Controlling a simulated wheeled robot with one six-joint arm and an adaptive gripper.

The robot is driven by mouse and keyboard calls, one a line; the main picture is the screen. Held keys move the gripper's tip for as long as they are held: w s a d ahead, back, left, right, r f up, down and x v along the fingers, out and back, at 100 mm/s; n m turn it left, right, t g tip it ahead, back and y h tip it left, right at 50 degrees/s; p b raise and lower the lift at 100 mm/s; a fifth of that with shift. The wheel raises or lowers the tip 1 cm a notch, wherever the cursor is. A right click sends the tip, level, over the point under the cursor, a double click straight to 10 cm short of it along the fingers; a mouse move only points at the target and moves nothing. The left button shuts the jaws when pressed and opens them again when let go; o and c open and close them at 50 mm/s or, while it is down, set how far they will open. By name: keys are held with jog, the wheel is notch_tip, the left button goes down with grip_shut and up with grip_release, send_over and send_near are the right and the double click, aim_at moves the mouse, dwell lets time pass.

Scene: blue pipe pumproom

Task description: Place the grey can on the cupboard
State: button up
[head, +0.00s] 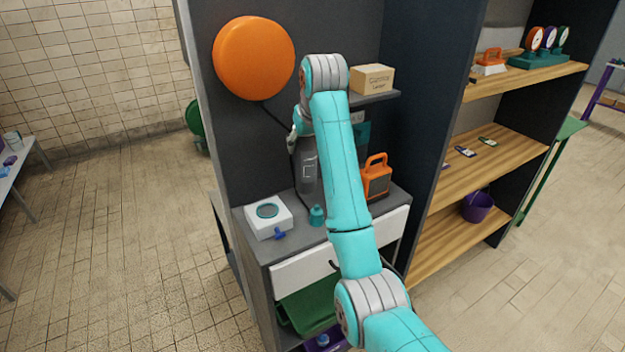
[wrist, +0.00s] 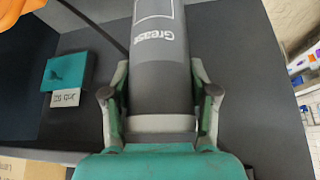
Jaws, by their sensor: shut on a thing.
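The grey can (wrist: 160,70) is a dark grey cylinder with a pale band at one end and the word Grease on it. It fills the middle of the wrist view, between the two fingers of my gripper (wrist: 160,108), which is shut on it. In the head view the can (head: 308,172) is upright over the grey top of the cupboard (head: 381,207), near its back wall. My arm partly hides it. I cannot tell whether its base touches the top. In the head view the gripper is mostly hidden behind my arm.
On the cupboard top are a white box with a round dial (head: 268,214), a small teal item (head: 317,216) and an orange lantern-like thing (head: 376,178). A small shelf above holds a cardboard box (head: 373,79). An orange disc (head: 254,58) is on the left.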

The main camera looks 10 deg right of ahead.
aim_at(306, 168)
jog(key=shift+f, duration=3.8)
jog(key=o, duration=1.5)
